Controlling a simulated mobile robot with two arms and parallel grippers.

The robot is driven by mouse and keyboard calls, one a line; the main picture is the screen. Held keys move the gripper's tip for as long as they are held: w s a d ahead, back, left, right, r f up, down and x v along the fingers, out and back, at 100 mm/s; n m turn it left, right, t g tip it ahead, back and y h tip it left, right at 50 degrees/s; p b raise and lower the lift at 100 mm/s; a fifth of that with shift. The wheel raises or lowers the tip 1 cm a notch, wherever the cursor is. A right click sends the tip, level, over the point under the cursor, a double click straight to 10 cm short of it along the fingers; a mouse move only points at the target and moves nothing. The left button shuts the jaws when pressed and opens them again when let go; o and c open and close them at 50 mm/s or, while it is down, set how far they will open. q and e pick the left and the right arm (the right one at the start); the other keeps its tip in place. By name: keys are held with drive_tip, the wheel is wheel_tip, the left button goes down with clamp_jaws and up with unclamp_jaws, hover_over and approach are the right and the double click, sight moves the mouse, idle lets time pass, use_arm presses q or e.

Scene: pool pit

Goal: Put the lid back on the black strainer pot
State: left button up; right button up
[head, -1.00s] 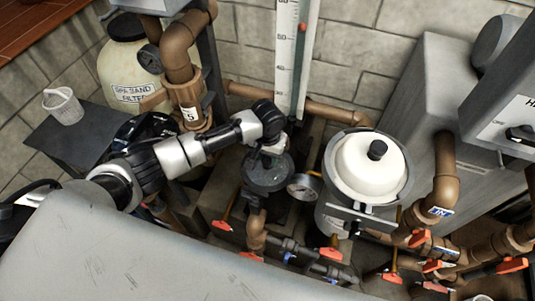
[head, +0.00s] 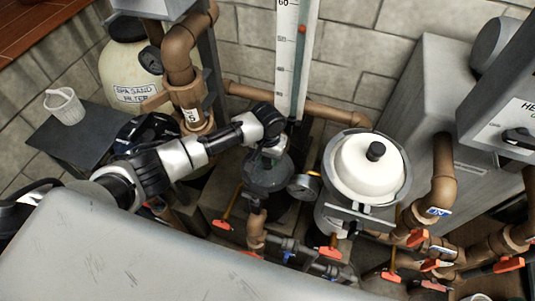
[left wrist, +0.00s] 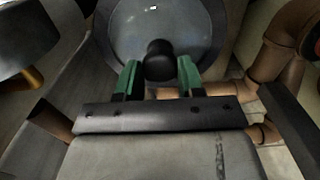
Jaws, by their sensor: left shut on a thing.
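The black strainer pot (head: 264,204) stands in the middle of the head view, beside the pressure gauge. A dark round lid (head: 262,176) is at its top; I cannot tell whether it is fully seated. My left gripper (head: 274,150) is over the lid, pointing down. In the left wrist view, my left gripper (left wrist: 160,78) has its green fingers on either side of the lid's black knob (left wrist: 160,60), shut on it. The lid's grey disc (left wrist: 165,30) shows beyond the knob, with a darker ring around it. My right gripper is not in view.
A grey pot with a white lid (head: 355,172) stands close on the right. A pressure gauge (head: 304,187) is between the two. Brown pipes and orange-handled valves (head: 330,252) crowd the front. A white basket (head: 64,106) sits on a dark stand (head: 50,140) at the left.

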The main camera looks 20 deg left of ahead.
use_arm(q)
drive_tip(key=shift+p, duration=0.4)
idle(0.5)
drive_tip(key=o, duration=1.1)
drive_tip(key=shift+c, duration=0.2)
drive_tip(key=shift+r, duration=0.1)
drive_tip(key=shift+r+p, duration=3.45)
drive_tip(key=shift+p, duration=0.55)
clamp_jaws()
